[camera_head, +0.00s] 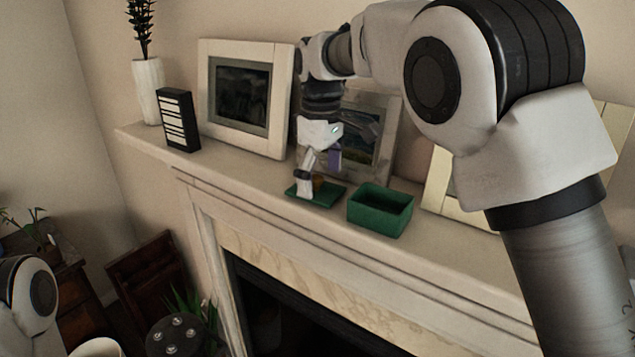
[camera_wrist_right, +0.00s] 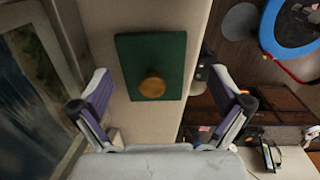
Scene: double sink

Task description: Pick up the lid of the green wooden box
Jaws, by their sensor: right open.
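The green lid (camera_head: 329,191) lies flat on the mantel shelf, to the left of the open green box (camera_head: 381,210). In the right wrist view the lid (camera_wrist_right: 137,52) is a green rectangle with a round, wooden-looking knob (camera_wrist_right: 152,87) on top. My right gripper (camera_head: 311,189) is over the lid and hides part of it in the head view. In the right wrist view my right gripper (camera_wrist_right: 168,100) is open, with its fingers on either side of the knob and apart from it. My left arm shows only as a link at the lower left; its gripper is out of view.
Framed pictures, one white-framed (camera_head: 287,125), lean along the wall behind the lid. A black striped block (camera_head: 179,120) and a white vase (camera_head: 148,92) stand at the left of the shelf (camera_head: 255,178). The shelf's front edge drops off above the fireplace.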

